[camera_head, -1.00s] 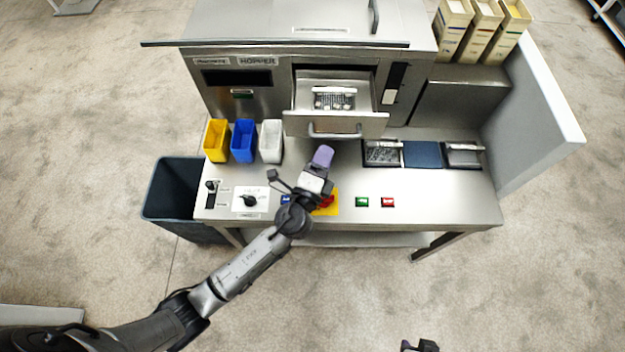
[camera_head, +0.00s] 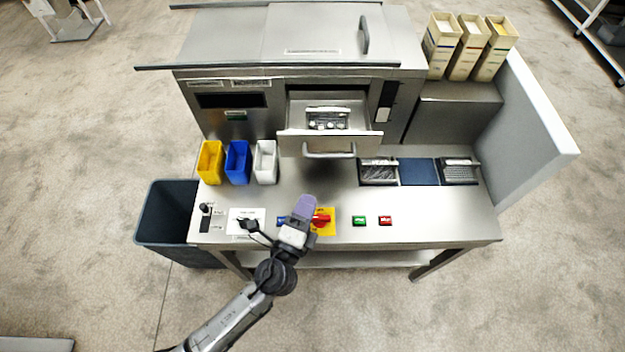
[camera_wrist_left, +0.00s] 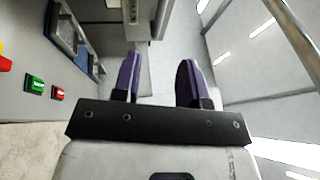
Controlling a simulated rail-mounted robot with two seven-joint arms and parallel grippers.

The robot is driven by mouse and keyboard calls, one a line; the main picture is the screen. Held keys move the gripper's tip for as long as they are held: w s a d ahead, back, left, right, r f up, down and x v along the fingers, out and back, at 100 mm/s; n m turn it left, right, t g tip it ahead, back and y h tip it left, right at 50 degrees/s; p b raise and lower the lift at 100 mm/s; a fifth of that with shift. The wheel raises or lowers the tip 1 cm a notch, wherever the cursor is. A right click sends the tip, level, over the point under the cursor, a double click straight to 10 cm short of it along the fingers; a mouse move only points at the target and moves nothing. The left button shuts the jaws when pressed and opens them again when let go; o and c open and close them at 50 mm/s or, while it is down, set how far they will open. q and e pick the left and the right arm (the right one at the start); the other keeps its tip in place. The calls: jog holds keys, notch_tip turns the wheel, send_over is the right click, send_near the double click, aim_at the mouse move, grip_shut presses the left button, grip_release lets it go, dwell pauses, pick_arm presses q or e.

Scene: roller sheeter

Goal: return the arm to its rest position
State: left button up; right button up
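My left arm reaches up from the bottom of the head view. Its left gripper (camera_head: 305,205) with purple fingers shows over the front part of the steel bench (camera_head: 330,190), just left of the red rotary switch (camera_head: 321,219) on its yellow plate. In the left wrist view the two purple fingers (camera_wrist_left: 155,80) stand apart with nothing between them, so it is open and empty. My right gripper is in neither view now.
An open drawer (camera_head: 330,143) juts from the machine above the bench. Yellow (camera_head: 211,162), blue (camera_head: 238,162) and white bins (camera_head: 265,162) stand at left. Green (camera_head: 359,221) and red buttons (camera_head: 386,221) lie near the front edge. A dark waste bin (camera_head: 165,215) stands left on the floor.

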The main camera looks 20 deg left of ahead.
pick_arm(q)
jog(key=s+a+f+n+g+y, duration=0.2)
jog(key=a+f+n+g+y, duration=0.15)
jog(key=n, duration=0.35)
jog(key=s+a+f+n+g+y, duration=0.1)
jog(key=a+f+n+g+y, duration=0.1)
jog(key=a+n+g, duration=0.4)
jog(key=s+f+n+g+h, duration=0.2)
jog(key=s+f+g+h, duration=0.1)
jog(key=s, duration=0.7)
jog(key=s+f+n+g+h, duration=0.2)
jog(key=s+f+g, duration=0.15)
jog(key=s, duration=0.75)
notch_tip(320, 180, up, 31)
jog(key=p, duration=3)
jog(key=shift+w+d+f, duration=0.2)
jog(key=shift+d, duration=0.05)
